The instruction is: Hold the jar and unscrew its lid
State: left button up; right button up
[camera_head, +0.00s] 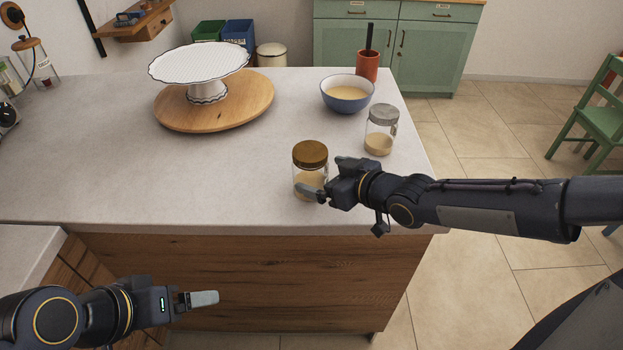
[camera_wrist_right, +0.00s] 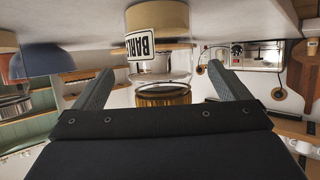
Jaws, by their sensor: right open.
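A clear glass jar (camera_head: 310,182) with a brown lid (camera_head: 310,153) and tan contents stands upright near the front edge of the counter. My right gripper (camera_head: 328,176) is open, just right of the jar. In the right wrist view the picture is inverted: the labelled jar (camera_wrist_right: 170,66) and its ribbed lid (camera_wrist_right: 163,95) appear between the two spread fingers, with a gap on each side. A second jar (camera_head: 380,138) with a grey lid stands behind and to the right. My left gripper (camera_head: 202,298) is low in front of the counter, holding nothing visible; its finger opening is seen edge-on.
The pale counter (camera_head: 110,170) is clear left of the jar. A white cake stand (camera_head: 200,62) on a round wooden board (camera_head: 250,108) is behind it. A blue bowl (camera_head: 346,100) and a red-orange cup (camera_head: 367,66) stand towards the back right.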

aim_at(321, 161)
jog(key=x, duration=0.5)
jog(key=shift+a+f+b, duration=0.1)
jog(key=shift+f+b, duration=0.15)
jog(key=shift+b, duration=0.15)
jog(key=c, duration=1.2)
jog(key=shift+w+r, duration=0.1)
jog(key=shift+r, duration=0.05)
jog(key=shift+r, duration=0.6)
jog(key=r, duration=0.1)
jog(key=r+p, duration=0.1)
jog(key=shift+d+r, duration=0.2)
jog(key=shift+r, duration=0.1)
jog(key=r+p+v, duration=0.1)
jog(key=p+v, duration=0.3)
jog(key=v, duration=0.1)
jog(key=a+p+v, duration=0.1)
jog(key=p+v, duration=0.3)
jog(key=v, duration=0.1)
jog(key=a+r+p+v, duration=0.1)
jog(key=p+v, duration=0.2)
jog(key=v, duration=0.3)
jog(key=shift+s+a+r+p, duration=0.2)
jog(key=shift+s+r+p, duration=0.2)
jog(key=shift+s, duration=0.1)
